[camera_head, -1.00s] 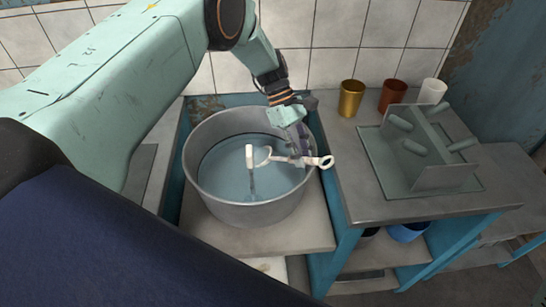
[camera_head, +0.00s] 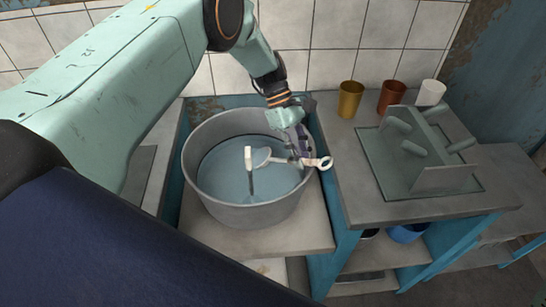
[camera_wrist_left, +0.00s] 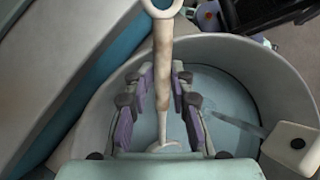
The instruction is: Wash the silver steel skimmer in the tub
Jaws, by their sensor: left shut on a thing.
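The skimmer (camera_head: 309,161) has a pale, stained handle with a ring at its end. Its small round head points left over the water in the grey metal tub (camera_head: 203,203). My left gripper (camera_head: 303,149) comes down at the tub's right inner side and is shut on the handle. In the left wrist view, the handle (camera_wrist_left: 162,60) runs between the purple-padded fingers (camera_wrist_left: 162,103), and the head is partly hidden at the bottom. The ring end reaches over the tub's right rim. My right gripper is not in view.
A white block (camera_head: 248,158) with a thin grey streak below it hangs over the water, left of the skimmer head. Gold (camera_head: 350,98), copper (camera_head: 392,96) and white (camera_head: 431,93) cups stand behind a grey-green rack (camera_head: 428,150) on the right counter.

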